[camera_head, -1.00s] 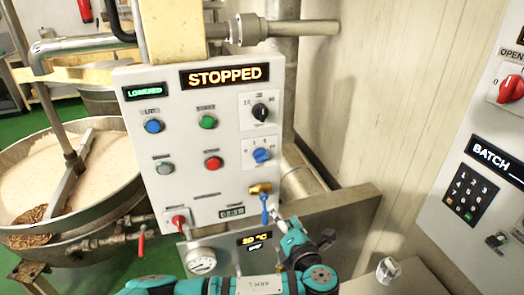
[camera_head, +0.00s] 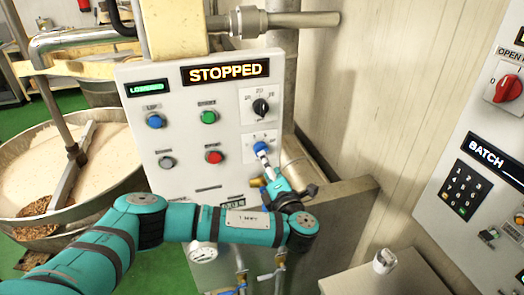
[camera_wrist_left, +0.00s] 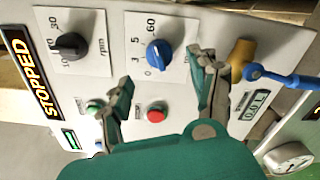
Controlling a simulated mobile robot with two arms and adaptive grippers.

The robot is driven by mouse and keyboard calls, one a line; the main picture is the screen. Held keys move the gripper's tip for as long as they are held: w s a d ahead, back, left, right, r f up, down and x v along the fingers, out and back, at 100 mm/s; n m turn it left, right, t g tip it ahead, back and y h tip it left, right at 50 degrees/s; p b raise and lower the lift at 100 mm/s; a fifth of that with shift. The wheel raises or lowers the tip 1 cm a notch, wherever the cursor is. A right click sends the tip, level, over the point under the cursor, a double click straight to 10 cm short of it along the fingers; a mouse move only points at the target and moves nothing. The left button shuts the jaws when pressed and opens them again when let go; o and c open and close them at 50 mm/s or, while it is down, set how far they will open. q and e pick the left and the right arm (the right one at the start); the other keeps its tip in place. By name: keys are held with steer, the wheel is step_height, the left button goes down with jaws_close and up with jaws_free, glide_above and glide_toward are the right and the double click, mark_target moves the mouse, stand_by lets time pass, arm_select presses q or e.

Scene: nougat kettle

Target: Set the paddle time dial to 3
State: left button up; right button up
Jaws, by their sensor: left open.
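The blue dial (camera_wrist_left: 158,54) sits on a white plate with printed numbers on the control panel; 0, 3, 5 and 60 are readable around it in the wrist view. I cannot tell for sure which number it points to. In the head view the dial (camera_head: 261,147) is partly covered by my left gripper (camera_head: 264,158). In the wrist view my left gripper (camera_wrist_left: 163,72) is open, its two fingers apart, with the dial showing between and beyond the tips. I see no clear contact. My right gripper is not in view.
A black rpm dial (camera_head: 261,107) is above the blue dial. Green (camera_head: 208,117) and red (camera_head: 214,157) buttons lie to its left. A brass valve with a blue lever (camera_wrist_left: 285,77) is close below. The display (camera_head: 226,72) reads STOPPED. A second panel (camera_head: 480,150) stands right.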

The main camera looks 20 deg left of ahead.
mark_target(259, 146)
arm_select(q)
steer(key=p+x, duration=0.1)
steer(key=x, duration=0.5)
steer(key=shift+w+a, duration=0.1)
steer(key=c, duration=1.1)
